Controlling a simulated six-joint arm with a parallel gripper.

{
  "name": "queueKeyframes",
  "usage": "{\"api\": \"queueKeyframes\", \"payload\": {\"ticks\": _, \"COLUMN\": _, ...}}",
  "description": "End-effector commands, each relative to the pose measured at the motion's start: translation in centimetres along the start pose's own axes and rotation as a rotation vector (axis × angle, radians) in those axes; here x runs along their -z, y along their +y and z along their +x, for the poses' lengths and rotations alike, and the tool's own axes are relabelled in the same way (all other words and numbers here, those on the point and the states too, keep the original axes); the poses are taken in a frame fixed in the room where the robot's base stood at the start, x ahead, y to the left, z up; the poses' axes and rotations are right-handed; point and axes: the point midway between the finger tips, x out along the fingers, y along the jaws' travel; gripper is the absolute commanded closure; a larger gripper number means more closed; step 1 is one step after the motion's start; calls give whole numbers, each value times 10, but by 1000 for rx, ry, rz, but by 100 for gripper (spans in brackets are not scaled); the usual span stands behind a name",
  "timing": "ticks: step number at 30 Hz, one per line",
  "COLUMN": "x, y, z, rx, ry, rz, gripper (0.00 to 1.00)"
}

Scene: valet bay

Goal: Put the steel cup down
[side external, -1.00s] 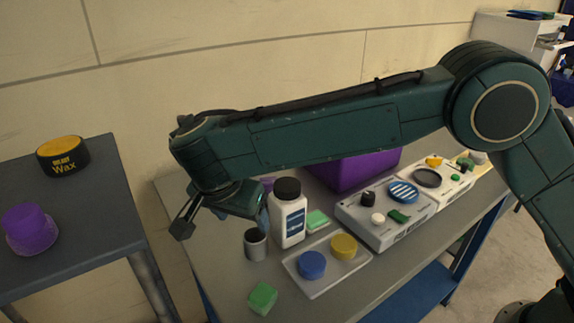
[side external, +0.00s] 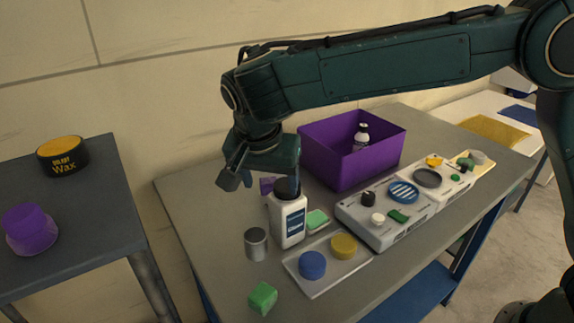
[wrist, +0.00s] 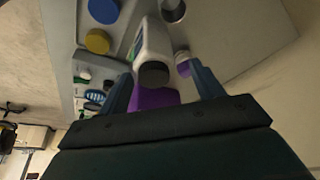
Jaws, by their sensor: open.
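The steel cup (side external: 256,244) stands upright on the grey table, just left of a white bottle with a black cap (side external: 289,218). In the wrist view the cup (wrist: 173,10) shows at the top edge, beyond the bottle (wrist: 153,48). My gripper (side external: 262,184) is open and empty, above and behind the cup, at about the height of the bottle's cap. In the wrist view the bottle's cap lies between my two fingers (wrist: 160,90) in the picture; I cannot tell how far below them it is.
A clear tray (side external: 325,281) with a blue and a yellow round piece lies right of the cup. A green block (side external: 262,298) sits near the front edge. A purple bin (side external: 350,150) stands behind, with control-like panels (side external: 385,215) to the right. Bare tabletop (side external: 205,215) lies left of the cup.

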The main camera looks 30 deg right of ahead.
Motion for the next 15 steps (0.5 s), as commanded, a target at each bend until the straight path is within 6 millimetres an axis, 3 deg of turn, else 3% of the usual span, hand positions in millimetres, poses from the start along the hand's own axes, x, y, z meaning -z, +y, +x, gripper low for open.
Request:
{"api": "queueKeyframes", "payload": {"ticks": 1, "x": 14, "y": 12, "z": -8, "rx": 12, "ry": -5, "rz": -16, "gripper": 34}}
{"api": "queueKeyframes", "payload": {"ticks": 6, "x": 47, "y": 51, "z": -27, "rx": 47, "ry": -21, "rz": -96, "gripper": 34}}
{"api": "queueKeyframes", "payload": {"ticks": 15, "x": 84, "y": 127, "z": -54, "rx": 116, "ry": -28, "rz": -236, "gripper": 34}}
